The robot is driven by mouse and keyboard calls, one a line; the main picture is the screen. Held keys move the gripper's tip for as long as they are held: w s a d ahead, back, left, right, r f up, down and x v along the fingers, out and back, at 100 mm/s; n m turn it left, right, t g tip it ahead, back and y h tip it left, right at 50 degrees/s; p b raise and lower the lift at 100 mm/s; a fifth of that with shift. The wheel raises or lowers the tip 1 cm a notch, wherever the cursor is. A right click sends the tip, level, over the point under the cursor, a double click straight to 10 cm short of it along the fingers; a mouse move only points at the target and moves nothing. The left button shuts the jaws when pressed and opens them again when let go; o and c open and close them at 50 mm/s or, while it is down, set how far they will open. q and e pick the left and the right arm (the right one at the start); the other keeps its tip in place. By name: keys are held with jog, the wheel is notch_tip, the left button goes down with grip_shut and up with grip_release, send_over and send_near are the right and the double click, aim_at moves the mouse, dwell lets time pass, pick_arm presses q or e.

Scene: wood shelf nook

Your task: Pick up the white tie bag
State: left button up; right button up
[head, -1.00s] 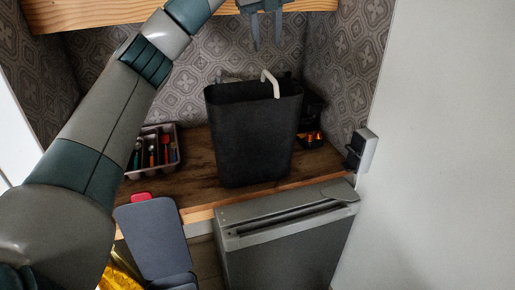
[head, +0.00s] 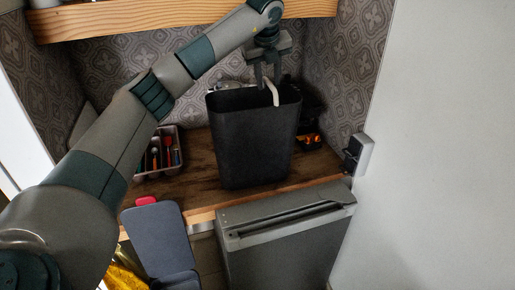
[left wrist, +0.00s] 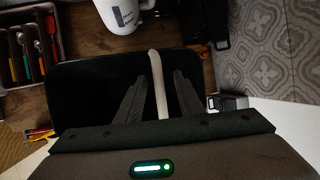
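A white curved strip (head: 274,95), the visible part of the white tie bag, sticks up over the rim of a tall black bin (head: 250,145) on the wooden counter. The rest of the bag is hidden or cannot be told from the dark bin. My left gripper (head: 266,82) points down at the bin's opening, beside the strip. In the left wrist view, the white strip (left wrist: 158,85) runs between the two fingers of my left gripper (left wrist: 160,86), with gaps on both sides. The gripper is open. My right gripper is not in view.
A dark object with orange parts (head: 308,141) is at the right. A wooden shelf (head: 180,14) runs above. Patterned walls close the nook.

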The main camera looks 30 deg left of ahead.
pick_arm(q)
jog(key=shift+w+f, duration=0.1)
jog(key=shift+f, duration=0.15)
jog(key=shift+w+a+f+p, duration=0.2)
jog(key=shift+f+p, duration=0.25)
jog(key=shift+p, duration=0.3)
jog(key=shift+p+x, duration=1.2)
jog(key=shift+x, duration=0.55)
jog(key=shift+f, duration=0.35)
jog(key=shift+c, duration=0.7)
grip_shut()
